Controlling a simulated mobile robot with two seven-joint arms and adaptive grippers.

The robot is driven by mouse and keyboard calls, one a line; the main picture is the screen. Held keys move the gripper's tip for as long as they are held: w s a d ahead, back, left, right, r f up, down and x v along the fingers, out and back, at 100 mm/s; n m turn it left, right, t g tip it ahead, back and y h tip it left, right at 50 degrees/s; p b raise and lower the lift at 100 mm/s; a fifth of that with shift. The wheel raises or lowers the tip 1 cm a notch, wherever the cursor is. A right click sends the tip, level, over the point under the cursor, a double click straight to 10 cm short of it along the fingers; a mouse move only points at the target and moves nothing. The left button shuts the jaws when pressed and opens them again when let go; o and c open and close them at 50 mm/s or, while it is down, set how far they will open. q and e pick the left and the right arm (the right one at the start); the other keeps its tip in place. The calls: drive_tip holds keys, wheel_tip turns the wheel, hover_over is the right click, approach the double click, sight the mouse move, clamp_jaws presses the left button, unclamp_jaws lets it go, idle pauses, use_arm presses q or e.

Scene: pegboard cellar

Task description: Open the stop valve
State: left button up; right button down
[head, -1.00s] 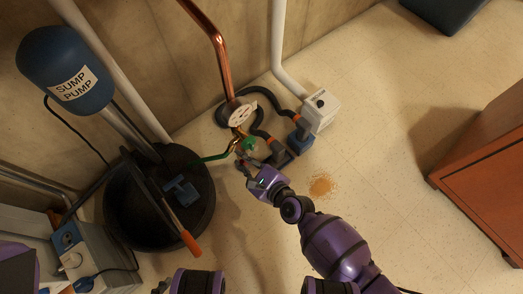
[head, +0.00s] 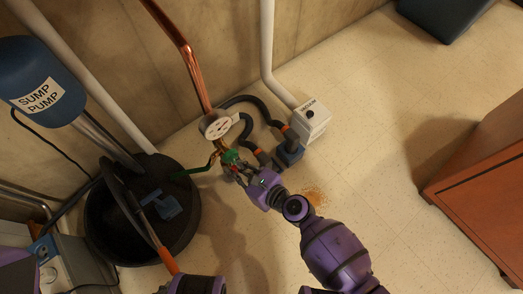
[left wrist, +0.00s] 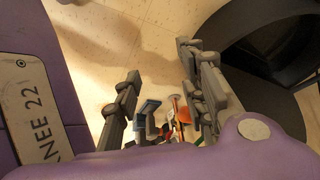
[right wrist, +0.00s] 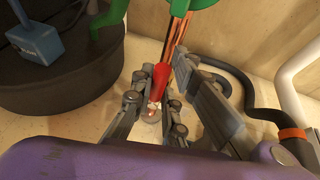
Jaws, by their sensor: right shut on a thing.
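The stop valve (head: 230,157) is a small green fitting at the foot of the copper pipe, just below a white round gauge. Part of its green body shows at the top edge of the right wrist view (right wrist: 200,5). A red handle (right wrist: 160,77) reaches down from there between my right fingers. My right gripper (right wrist: 155,104) is shut on this red handle; it also shows at the valve in the head view (head: 237,169). My left gripper (left wrist: 165,105) has its fingers well apart and appears empty, above the floor. It is not clear in the head view.
A black sump basin (head: 185,237) with a blue float (head: 165,205) stands left of the valve, an orange-ended bar across it.

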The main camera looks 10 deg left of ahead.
drive_tip(key=shift+s+a+f, duration=0.1)
drive_tip(key=shift+s+f, duration=0.1)
drive_tip(key=shift+s, duration=0.2)
drive_tip(key=c, duration=1.8)
unclamp_jaws()
drive_tip(key=shift+w+r, duration=0.1)
drive_tip(key=shift+w, duration=0.1)
drive_tip(key=v, duration=1.2)
